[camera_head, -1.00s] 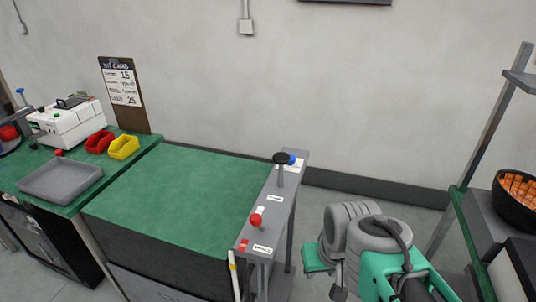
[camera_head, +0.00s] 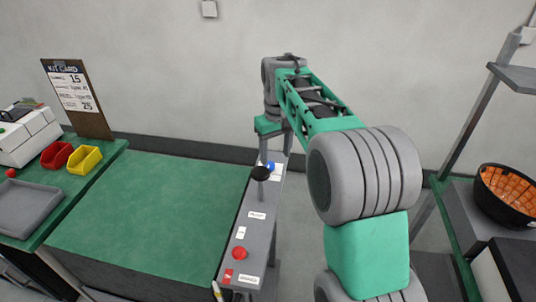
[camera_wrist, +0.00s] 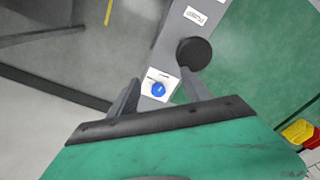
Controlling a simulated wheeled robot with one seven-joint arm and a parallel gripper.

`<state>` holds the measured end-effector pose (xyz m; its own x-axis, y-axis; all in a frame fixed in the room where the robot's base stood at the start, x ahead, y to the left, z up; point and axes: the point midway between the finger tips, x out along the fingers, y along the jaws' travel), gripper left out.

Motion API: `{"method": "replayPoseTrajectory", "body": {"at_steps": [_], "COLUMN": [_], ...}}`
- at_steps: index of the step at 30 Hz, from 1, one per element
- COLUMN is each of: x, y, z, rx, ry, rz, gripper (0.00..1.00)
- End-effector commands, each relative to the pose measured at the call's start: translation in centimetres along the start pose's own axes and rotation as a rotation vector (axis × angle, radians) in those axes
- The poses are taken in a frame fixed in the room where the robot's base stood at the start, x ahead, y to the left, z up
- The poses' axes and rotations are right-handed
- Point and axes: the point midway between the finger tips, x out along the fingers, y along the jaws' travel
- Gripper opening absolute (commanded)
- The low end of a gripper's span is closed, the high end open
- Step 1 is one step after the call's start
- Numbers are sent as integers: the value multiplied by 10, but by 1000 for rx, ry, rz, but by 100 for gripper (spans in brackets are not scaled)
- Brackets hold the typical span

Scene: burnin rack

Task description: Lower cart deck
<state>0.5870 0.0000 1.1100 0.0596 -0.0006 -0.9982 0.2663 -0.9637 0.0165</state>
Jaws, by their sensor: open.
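The cart deck (camera_head: 150,208) is a flat, empty green surface, also in the wrist view (camera_wrist: 285,60). Along its right edge runs a grey control panel (camera_head: 250,228) with a red button (camera_head: 239,253), a black knob on a post (camera_head: 260,173) and a blue button (camera_head: 270,167). In the wrist view the blue button (camera_wrist: 158,89) shows between the fingertips of my open gripper (camera_wrist: 160,90), and the black knob (camera_wrist: 194,53) is just beyond the right finger. No contact is visible. In the head view my arm hides the fingers.
At left, a green bench holds a grey tray (camera_head: 24,208), a red bin (camera_head: 57,155), a yellow bin (camera_head: 84,160) and a white machine (camera_head: 28,138). A kit card board (camera_head: 75,95) stands behind. At right, a shelf holds a black bowl (camera_head: 508,212) of orange pieces.

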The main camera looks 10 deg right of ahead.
Motion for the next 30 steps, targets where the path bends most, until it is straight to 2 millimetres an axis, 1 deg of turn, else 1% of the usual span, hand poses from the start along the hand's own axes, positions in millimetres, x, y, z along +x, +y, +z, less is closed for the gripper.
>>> {"method": "replayPoseTrajectory", "body": {"at_steps": [1, 4, 6, 9, 14, 21, 24, 27, 30], "x": [6, 21, 32, 41, 54, 98, 112, 119, 121], "y": [5, 14, 18, 21, 22, 21, 21, 21, 21], "z": [-18, -51, -70, -84, -87, -83, -83, -83, -83], "rx": [-18, -62, -89, -115, -125, -124, -123, -123, -123], "ry": [-16, -36, -46, -56, -60, -61, -58, -57, -56], "rz": [-4, -11, -14, -18, -20, -20, -19, -18, -18], "gripper": [57, 57, 57, 57, 57, 57, 57, 57, 57]}}
